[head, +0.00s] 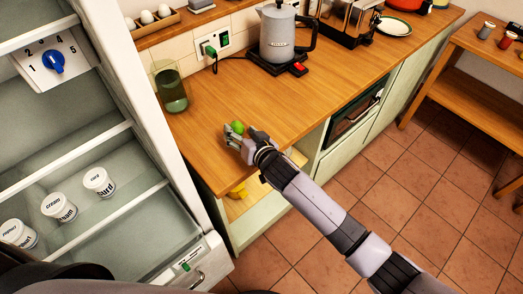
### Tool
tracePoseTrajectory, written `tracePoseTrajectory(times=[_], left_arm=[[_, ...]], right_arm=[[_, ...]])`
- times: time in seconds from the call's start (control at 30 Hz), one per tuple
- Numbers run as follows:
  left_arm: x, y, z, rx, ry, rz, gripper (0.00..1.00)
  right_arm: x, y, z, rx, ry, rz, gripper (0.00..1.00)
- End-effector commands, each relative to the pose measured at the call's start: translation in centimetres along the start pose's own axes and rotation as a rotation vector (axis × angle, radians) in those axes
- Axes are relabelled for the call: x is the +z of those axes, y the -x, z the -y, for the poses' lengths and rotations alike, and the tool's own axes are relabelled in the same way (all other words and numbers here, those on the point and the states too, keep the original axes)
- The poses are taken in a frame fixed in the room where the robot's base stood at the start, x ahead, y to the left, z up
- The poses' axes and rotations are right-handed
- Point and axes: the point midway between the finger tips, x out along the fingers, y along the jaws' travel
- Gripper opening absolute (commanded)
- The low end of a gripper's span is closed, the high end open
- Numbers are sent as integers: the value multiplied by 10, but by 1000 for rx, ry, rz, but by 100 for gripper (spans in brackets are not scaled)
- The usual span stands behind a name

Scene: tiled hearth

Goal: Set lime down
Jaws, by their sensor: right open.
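The green lime (238,126) is at the near left part of the wooden counter (300,97), close to its front edge. My right gripper (236,137) reaches in from the lower right and is open, with its fingers right beside the lime. The fingers hide part of the lime's lower side. I cannot tell whether a finger still touches it. My left gripper is not in view.
A green glass (171,90) stands at the counter's left, and a kettle (278,35) on its base behind. The open fridge (95,125) with several white tubs is at left. Bare counter lies right of the lime.

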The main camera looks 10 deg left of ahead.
Motion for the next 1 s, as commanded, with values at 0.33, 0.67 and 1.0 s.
tracePoseTrajectory(times=[0.33,0.67,1.0], left_arm=[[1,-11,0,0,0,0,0],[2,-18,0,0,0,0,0],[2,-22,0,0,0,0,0]], right_arm=[[-2,58,2,0,-1,-1,58],[-2,120,3,0,-1,1,58],[-4,154,3,1,1,0,58]])
